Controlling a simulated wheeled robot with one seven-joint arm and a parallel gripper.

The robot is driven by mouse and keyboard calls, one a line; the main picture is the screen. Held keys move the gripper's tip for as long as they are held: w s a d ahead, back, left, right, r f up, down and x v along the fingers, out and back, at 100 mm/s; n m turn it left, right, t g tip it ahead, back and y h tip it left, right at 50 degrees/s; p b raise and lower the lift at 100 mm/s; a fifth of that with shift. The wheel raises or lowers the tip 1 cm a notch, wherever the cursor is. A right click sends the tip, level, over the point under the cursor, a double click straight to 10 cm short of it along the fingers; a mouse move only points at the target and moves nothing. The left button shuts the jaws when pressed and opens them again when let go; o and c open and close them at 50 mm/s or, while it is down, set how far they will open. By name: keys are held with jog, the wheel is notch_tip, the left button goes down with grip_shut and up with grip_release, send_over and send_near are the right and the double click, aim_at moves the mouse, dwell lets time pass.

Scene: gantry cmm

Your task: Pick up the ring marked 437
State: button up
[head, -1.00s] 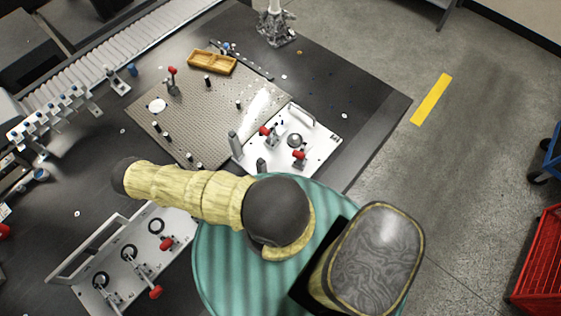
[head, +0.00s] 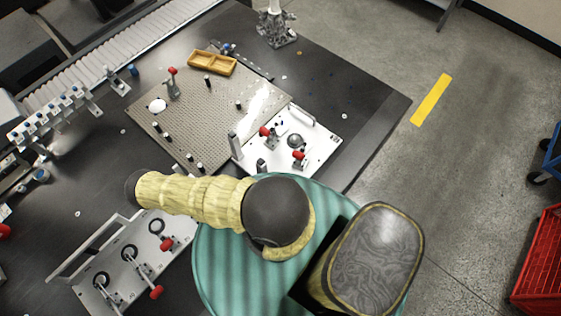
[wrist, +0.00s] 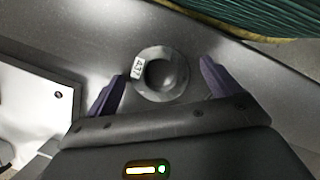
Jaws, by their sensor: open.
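A grey ring (wrist: 162,94) with a dark centre lies on a dark surface in the wrist view. A small white label on its left side carries digits that look like 437. My gripper (wrist: 162,69) is open, with one purple finger on each side of the ring and a gap on both sides. I cannot tell how high the fingertips are above the surface. In the head view my arm hides the gripper, and I cannot make out the ring there.
A white fixture plate (head: 120,270) with red-knobbed clamps stands at lower left. Another white plate (head: 318,148) with clamps is right of the perforated plate (head: 215,125). A yellow tray (head: 212,63) and conveyor (head: 130,43) lie farther back.

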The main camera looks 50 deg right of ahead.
jog(key=c, duration=1.4)
jog(key=shift+o, duration=0.2)
jog(key=shift+r, duration=0.1)
notch_tip(320, 180, up, 10)
jog(key=p, duration=0.5)
